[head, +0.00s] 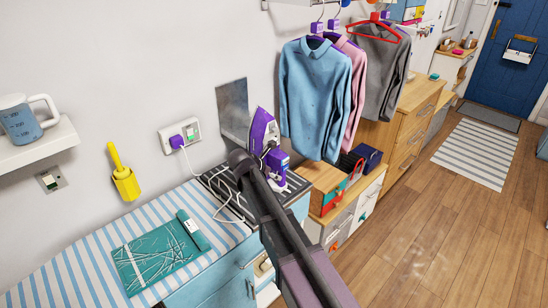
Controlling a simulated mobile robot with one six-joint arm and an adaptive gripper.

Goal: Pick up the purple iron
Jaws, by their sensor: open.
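The purple iron (262,132) stands upright on its heel, with its tip up, on a dark striped mat at the back of the counter by the wall. A white cord runs near it, and part of its lower body is hidden behind my dark arm. My arm reaches up from the bottom of the head view, and its rounded end is just left of and below the iron. I cannot make out my gripper's fingers. I see no contact with the iron.
Shirts (312,95) hang to the right. The wooden floor (440,240) is open.

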